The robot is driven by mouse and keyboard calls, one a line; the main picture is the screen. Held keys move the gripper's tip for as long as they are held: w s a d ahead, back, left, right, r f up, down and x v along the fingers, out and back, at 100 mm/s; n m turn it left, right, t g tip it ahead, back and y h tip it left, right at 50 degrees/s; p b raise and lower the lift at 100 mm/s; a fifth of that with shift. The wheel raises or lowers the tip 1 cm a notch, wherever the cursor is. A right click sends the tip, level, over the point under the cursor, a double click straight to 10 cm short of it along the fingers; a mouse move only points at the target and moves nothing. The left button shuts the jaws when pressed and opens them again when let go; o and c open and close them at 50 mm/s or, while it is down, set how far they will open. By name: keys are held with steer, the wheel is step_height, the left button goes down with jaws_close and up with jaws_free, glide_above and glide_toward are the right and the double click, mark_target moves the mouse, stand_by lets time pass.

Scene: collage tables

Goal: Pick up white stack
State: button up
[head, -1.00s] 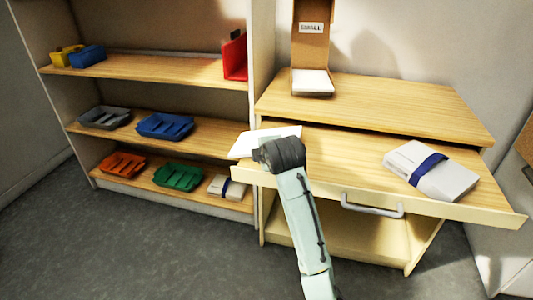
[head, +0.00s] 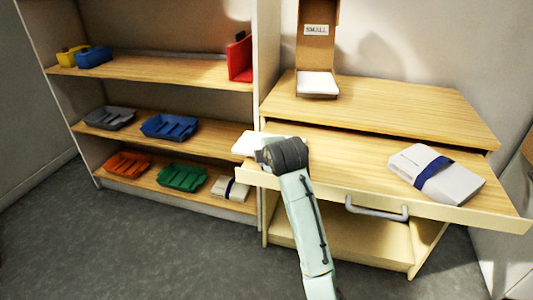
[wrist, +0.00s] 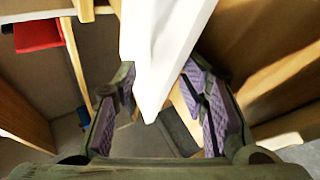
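A plain white stack (head: 248,144) is at the left end of the pulled-out wooden surface, partly hidden behind my gripper (head: 278,153). In the wrist view the white stack (wrist: 165,45) reaches down between the two purple-padded fingers of my gripper (wrist: 160,88). The fingers are apart, with a gap visible at the right side of the stack; contact at the left side is unclear. Another white stack with a blue band (head: 460,182) lies on the right of that surface. A smaller white stack (head: 317,84) sits in the cardboard holder marked SMALL (head: 317,50).
The pulled-out surface (head: 350,160) has a grey handle (head: 376,210) in front. Shelves at left hold a red holder (head: 240,58), coloured trays such as the blue tray (head: 169,126), and a banded white stack (head: 230,188). The middle of the pulled-out surface is clear.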

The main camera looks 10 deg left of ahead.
steer(key=v, duration=1.2)
